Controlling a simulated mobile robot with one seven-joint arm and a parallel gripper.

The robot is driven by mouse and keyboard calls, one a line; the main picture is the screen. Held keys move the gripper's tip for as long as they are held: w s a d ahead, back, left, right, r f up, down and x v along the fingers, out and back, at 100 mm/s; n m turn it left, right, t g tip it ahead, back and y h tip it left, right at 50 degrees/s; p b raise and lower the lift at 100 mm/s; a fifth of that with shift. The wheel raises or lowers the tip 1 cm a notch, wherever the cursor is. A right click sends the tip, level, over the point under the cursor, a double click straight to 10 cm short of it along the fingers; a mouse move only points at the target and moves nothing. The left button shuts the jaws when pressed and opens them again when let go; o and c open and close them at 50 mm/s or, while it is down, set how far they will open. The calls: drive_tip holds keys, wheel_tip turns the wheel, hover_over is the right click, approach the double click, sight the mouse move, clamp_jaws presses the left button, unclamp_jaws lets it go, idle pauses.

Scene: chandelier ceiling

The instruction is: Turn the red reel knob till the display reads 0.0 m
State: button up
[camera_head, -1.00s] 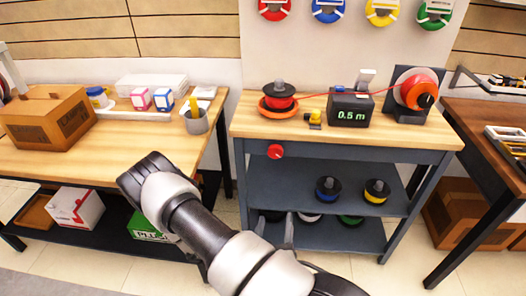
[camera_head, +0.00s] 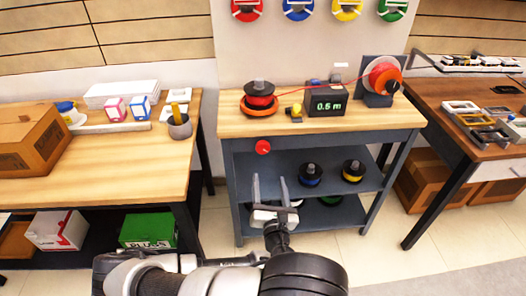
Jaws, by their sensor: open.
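The red knob (camera_head: 263,147) sits on the front edge of the wooden-topped workbench (camera_head: 230,124), left of centre. The black display box (camera_head: 327,101) stands on the bench top and reads 0.5 m in green. A red reel (camera_head: 259,100) lies on the bench at left, and a red line runs from it past the display to an upright red spool (camera_head: 384,78) at right. My gripper (camera_head: 270,183) is open and empty, its two fingers pointing up. It is below the knob in the picture and apart from it, in front of the lower shelf.
Several black spools, one blue-banded (camera_head: 310,175) and one yellow-banded (camera_head: 353,171), sit on the lower shelves. A left table holds a cardboard box (camera_head: 31,138) and a grey cup (camera_head: 179,127). A brown table (camera_head: 440,110) stands at right. Open floor lies in front.

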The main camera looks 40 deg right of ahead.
sight(266, 150)
drive_tip(key=x, duration=1.5)
drive_tip(key=shift+s, duration=0.1)
drive_tip(key=c, duration=1.1)
drive_tip(key=shift+o, duration=0.3)
drive_tip(key=shift+m, duration=0.4)
drive_tip(key=m, duration=0.3)
drive_tip(key=shift+s+d+m+b, duration=0.1)
drive_tip(key=shift+d+m+b, duration=0.1)
drive_tip(key=shift+m+b, duration=0.15)
drive_tip(key=m, duration=0.4)
drive_tip(key=shift+d+f+m, duration=0.1)
drive_tip(key=shift+f+m, duration=0.1)
drive_tip(key=shift+m, duration=0.05)
drive_tip(key=m, duration=0.5)
drive_tip(key=shift+s+f, duration=0.1)
drive_tip(key=shift+f, duration=0.1)
drive_tip(key=shift+f+m+b, duration=0.15)
drive_tip(key=shift+m+b, duration=0.2)
drive_tip(key=shift+m, duration=1.65)
